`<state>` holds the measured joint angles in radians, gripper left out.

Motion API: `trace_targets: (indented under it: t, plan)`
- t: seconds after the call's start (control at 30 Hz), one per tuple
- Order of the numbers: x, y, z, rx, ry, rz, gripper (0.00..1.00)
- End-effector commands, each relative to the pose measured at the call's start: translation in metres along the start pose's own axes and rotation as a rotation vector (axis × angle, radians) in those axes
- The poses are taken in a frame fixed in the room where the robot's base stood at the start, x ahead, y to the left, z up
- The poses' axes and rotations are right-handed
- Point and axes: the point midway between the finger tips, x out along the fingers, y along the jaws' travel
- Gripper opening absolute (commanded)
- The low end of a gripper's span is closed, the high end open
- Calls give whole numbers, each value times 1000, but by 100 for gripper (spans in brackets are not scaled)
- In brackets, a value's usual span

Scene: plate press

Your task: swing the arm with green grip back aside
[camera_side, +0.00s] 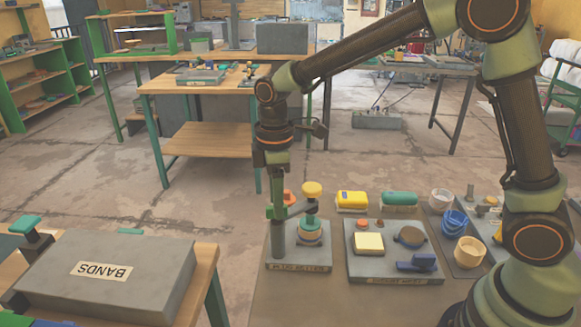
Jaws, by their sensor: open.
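A small grey station (312,258) stands on the near table, with a lettered front edge too small to read surely. It carries a post with a swing arm (296,209), a yellow round knob (312,189) and a green-bodied column under it. A bit of green that looks like the green grip (269,212) shows at the left end of the swing arm. My gripper (277,200) points down right at this end, open, its fingers overlapping the post and arm in the picture. I cannot tell whether the fingers touch the grip or stand around it.
Yellow (352,200) and green (398,199) blocks lie behind. A BANDS box (105,272) is at left.

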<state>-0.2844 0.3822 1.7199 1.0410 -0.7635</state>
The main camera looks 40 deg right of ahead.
Motion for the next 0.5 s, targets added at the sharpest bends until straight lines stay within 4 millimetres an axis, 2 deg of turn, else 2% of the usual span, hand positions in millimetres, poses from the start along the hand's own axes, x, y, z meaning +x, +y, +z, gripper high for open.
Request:
trace_targets:
  t: [0.13, 0.43, 0.5]
  plan:
    - [9, 0, 0, 0, 0, 0, 48]
    - [11, 0, 0, 0, 1, 1, 48]
    - [11, 0, 0, 0, 1, 1, 21]
